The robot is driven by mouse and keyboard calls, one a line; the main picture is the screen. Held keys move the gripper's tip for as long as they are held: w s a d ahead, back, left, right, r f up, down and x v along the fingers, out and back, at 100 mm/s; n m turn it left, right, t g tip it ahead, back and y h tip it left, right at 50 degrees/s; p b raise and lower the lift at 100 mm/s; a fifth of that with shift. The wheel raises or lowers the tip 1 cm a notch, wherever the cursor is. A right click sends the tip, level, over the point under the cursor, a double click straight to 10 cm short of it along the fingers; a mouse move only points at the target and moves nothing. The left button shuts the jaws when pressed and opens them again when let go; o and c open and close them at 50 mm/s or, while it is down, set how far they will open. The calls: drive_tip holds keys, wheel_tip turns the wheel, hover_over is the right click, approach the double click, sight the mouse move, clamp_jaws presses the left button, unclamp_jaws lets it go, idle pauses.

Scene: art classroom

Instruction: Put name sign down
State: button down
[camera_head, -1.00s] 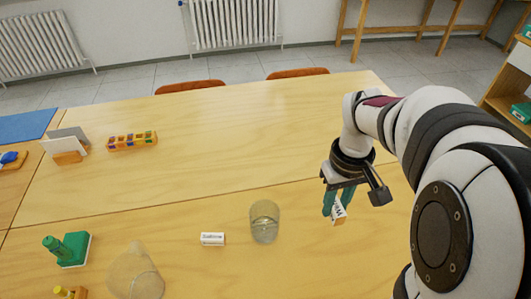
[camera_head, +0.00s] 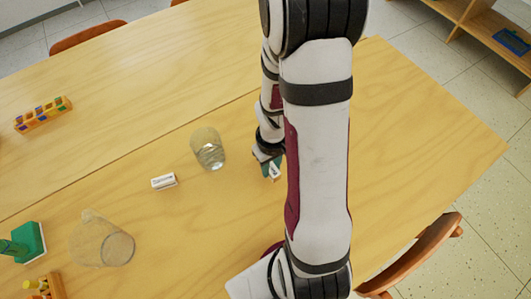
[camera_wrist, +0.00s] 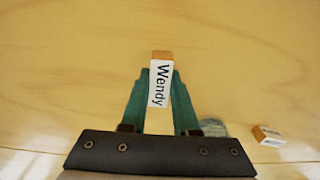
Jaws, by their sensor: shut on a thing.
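A small white-and-wood name sign (camera_wrist: 160,82) reading "Wendy" is between the teal fingertips of my gripper (camera_wrist: 158,88) in the wrist view. My gripper is shut on it. In the head view the held sign (camera_head: 274,172) shows as a small white block at my gripper (camera_head: 268,165), over the table to the right of the clear glass. Whether the sign touches the table, I cannot tell. My arm hides part of the gripper in the head view.
A second name sign (camera_head: 164,181) lies on the table (camera_head: 150,145), left of a clear glass (camera_head: 208,149). A larger clear vessel (camera_head: 100,240), a green stamp-like object (camera_head: 28,242) and a paint-block holder (camera_head: 43,115) stand further left. A chair (camera_head: 415,260) is at the right edge.

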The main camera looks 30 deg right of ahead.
drive_tip(key=shift+f, duration=1.05)
drive_tip(key=shift+f, duration=0.1)
drive_tip(key=c, duration=0.7)
unclamp_jaws()
drive_tip(key=shift+o, duration=0.2)
wheel_tip(320, 180, up, 13)
drive_tip(key=s+a+r+m, duration=0.3)
drive_tip(key=s+a+r, duration=0.2)
drive_tip(key=a, duration=0.3)
drive_tip(key=shift+s+a+r+y, duration=0.2)
drive_tip(key=shift+a+r+y, duration=0.1)
drive_tip(key=shift+r+y, duration=0.15)
drive_tip(key=o, duration=0.4)
drive_tip(key=s+a+r+m, duration=0.2)
drive_tip(key=s+a, duration=0.2)
drive_tip(key=s, duration=0.2)
drive_tip(key=shift+a+r+m+y, duration=0.3)
drive_tip(key=shift+a+y, duration=0.1)
drive_tip(key=shift+y, duration=0.05)
drive_tip(key=shift+o, duration=1.3)
